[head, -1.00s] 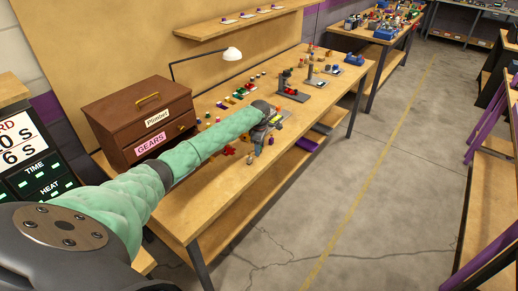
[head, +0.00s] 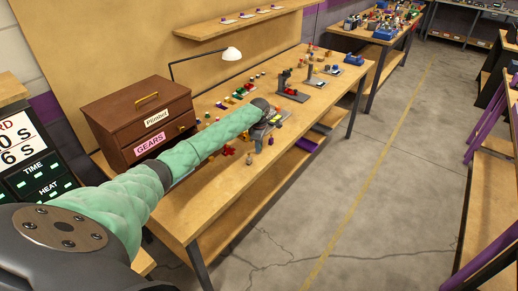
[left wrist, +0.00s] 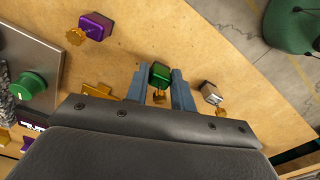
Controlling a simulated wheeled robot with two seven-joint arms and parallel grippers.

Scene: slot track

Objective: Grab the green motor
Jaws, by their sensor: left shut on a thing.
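The green motor (left wrist: 159,75), a small dark green block with a gold gear below it, is between the two blue-grey fingers of my left gripper (left wrist: 160,84) in the left wrist view. The fingers are shut on its sides. In the head view my left gripper (head: 262,138) is over the front part of the workbench, and the motor is too small to make out there. My right gripper is not in view.
In the left wrist view a purple motor (left wrist: 95,25) and a grey motor (left wrist: 211,93) lie on either side. A grey plate with a green knob (left wrist: 28,86) is at left. In the head view a brown drawer cabinet (head: 115,115) and a lamp (head: 231,54) stand on the workbench (head: 215,195).

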